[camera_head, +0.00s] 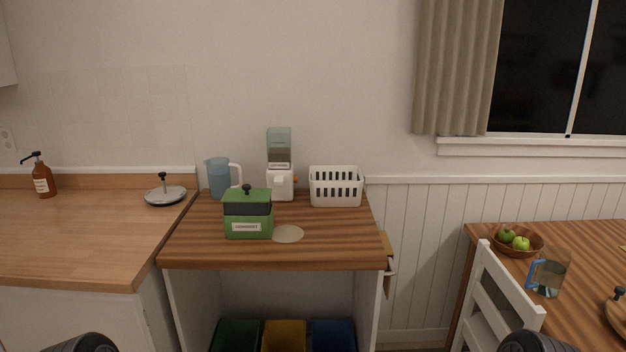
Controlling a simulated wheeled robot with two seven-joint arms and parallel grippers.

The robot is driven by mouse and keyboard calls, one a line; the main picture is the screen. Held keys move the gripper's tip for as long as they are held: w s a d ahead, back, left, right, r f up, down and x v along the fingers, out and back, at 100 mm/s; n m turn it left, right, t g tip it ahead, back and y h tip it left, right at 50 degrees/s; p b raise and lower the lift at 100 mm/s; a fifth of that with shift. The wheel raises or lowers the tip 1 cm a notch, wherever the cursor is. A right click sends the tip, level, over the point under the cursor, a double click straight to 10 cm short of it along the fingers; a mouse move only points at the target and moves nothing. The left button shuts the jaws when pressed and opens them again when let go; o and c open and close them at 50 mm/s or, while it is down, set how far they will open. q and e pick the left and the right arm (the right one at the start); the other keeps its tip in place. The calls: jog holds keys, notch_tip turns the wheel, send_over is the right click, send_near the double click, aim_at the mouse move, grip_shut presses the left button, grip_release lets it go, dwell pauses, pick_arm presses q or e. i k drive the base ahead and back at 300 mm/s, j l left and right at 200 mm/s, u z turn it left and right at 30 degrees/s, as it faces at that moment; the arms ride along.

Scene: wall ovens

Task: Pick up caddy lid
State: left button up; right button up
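The green compost caddy (248,228) stands upright on the wooden top of the middle unit, with a pale label on its front. Its lid (258,196) sits on top, with a small black knob (247,188) sticking up. A dark band runs around the caddy below the lid's top; I cannot tell whether it belongs to the lid. Nothing is touching the lid. Only dark rounded parts of my arms show at the bottom left and bottom right edges, well below and apart from the caddy. Neither gripper's fingers show.
A blue pitcher (218,178), a white dispenser (280,185) and a white basket (336,187) stand behind the caddy. A flat pale disc (288,234) lies to its right. A grey lid with a black knob (166,195) lies on the left counter. The right front of the wooden top is clear.

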aim_at(246, 194)
jog(key=i+j+z, duration=0.65)
jog(key=j, duration=0.25)
jog(key=i+l, duration=0.05)
jog(key=i, duration=0.05)
